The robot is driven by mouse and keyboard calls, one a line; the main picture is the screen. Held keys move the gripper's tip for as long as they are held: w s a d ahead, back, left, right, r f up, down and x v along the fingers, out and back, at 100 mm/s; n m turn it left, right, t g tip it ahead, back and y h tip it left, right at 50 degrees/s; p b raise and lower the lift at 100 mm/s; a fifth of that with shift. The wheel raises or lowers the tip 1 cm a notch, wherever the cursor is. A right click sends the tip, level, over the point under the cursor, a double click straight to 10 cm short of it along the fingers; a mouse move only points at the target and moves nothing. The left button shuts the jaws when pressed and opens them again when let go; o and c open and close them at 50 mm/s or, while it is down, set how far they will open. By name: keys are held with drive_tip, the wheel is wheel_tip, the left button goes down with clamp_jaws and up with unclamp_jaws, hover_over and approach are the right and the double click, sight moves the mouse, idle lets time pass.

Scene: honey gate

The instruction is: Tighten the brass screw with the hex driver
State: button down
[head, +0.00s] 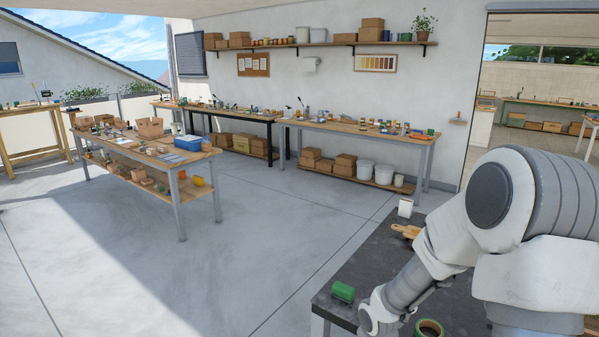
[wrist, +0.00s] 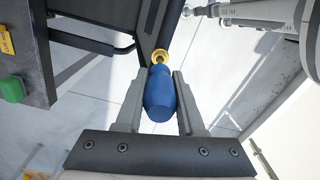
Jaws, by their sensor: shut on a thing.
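My gripper (wrist: 160,80) shows in the wrist view, its two grey fingers shut on a blue handle (wrist: 160,97), which looks like that of the hex driver. A brass-coloured round piece (wrist: 160,56) shows just beyond the handle's far end. I cannot tell whether it is part of the driver or the brass screw. No hex tip is clearly seen. In the head view my gripper and the driver are out of sight. I cannot make out a brass screw there.
A dark table (head: 376,262) stands beside my arm. It bears a green cylinder (head: 343,291), a green ring (head: 428,328), a wooden piece (head: 406,231) and a white container (head: 405,207). Open floor (head: 245,235) lies left of the table.

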drive_tip(key=shift+r+p, duration=0.65)
drive_tip(key=shift+r, duration=0.05)
idle(0.5)
drive_tip(key=shift+r+p, duration=3.75)
drive_tip(key=shift+r, duration=0.35)
drive_tip(key=shift+r+p, duration=0.7)
drive_tip(key=shift+r, duration=0.65)
